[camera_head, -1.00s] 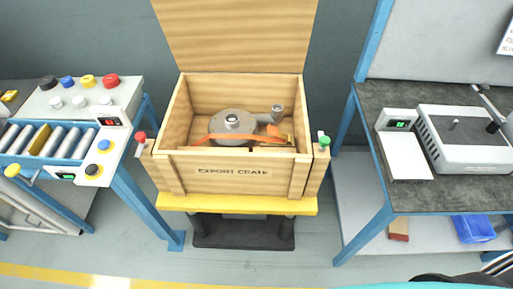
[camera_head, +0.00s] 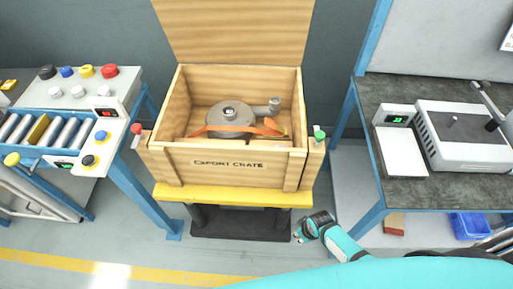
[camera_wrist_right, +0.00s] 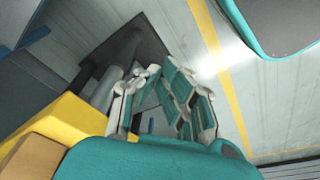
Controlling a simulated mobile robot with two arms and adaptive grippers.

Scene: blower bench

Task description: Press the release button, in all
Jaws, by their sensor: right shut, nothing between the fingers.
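No label in view marks a release button. A control panel (camera_head: 75,90) at the left carries black, blue (camera_head: 67,72), yellow (camera_head: 86,71) and red (camera_head: 109,71) buttons with white knobs below. A red knob (camera_head: 136,129) and a green knob (camera_head: 319,136) sit at the crate's two sides. My right gripper (camera_head: 299,236) is shut and empty, low in front of the crate's right side, touching no button. My right wrist view (camera_wrist_right: 165,80) shows its fingers. My left gripper is out of view.
The open wooden crate (camera_head: 228,178) holds a grey blower (camera_head: 229,115) with an orange strap, on a yellow-topped stand (camera_head: 230,197). A right bench (camera_head: 450,190) carries a scale (camera_head: 403,160) and a grey device (camera_head: 465,130). Floor before the stand is clear.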

